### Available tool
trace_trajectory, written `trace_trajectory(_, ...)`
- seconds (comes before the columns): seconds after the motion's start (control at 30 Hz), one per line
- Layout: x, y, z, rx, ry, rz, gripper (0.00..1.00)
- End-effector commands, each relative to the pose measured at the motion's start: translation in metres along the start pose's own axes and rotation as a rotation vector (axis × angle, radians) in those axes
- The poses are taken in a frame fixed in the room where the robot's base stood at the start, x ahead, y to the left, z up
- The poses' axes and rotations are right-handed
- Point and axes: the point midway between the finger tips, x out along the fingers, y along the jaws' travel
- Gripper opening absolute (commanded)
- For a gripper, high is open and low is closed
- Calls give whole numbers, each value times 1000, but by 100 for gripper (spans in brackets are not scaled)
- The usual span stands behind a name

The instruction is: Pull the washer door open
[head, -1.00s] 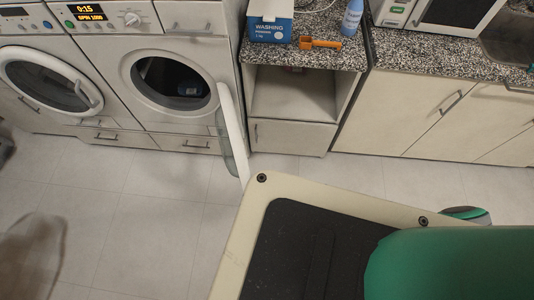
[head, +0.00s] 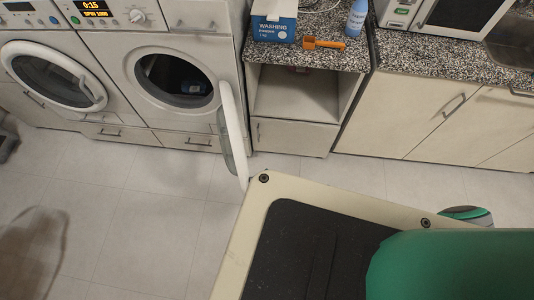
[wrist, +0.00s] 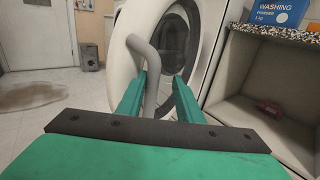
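The washer (head: 180,29) has its round opening (head: 176,82) uncovered in the head view. Its white-rimmed door (head: 232,130) stands swung out on the right side, seen nearly edge-on. In the wrist view, the door (wrist: 200,25) is close ahead, with its curved grey handle (wrist: 150,62) in front of it. My gripper (wrist: 160,85) has its two green fingers spread apart, with the lower part of the handle between them. The handle is nearer the left finger; I cannot tell if they touch. My gripper does not show in the head view.
A second washer with a closed door (head: 55,75) stands at the left. An open shelf cabinet (head: 295,95) is right of the open door, with a washing powder box (head: 273,20), orange scoop (head: 323,43) and blue bottle (head: 356,17) on top. The floor (head: 130,215) in front is clear.

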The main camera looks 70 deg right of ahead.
Motion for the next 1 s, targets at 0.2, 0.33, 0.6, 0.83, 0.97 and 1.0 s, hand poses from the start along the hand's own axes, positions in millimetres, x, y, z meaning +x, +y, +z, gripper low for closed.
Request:
trace_trajectory(0.2, -8, 0, 0, -1, 1, 0, 33)
trace_trajectory(0.33, -27, -1, 0, -1, 2, -1, 33)
trace_trajectory(0.6, -77, -1, -1, -1, 2, -1, 33)
trace_trajectory(0.83, -103, -1, 0, -1, 0, -1, 33)
trace_trajectory(0.97, -108, 0, 0, 0, 0, -1, 33)
trace_trajectory(1.0, -108, 0, 0, 0, 0, 0, 33)
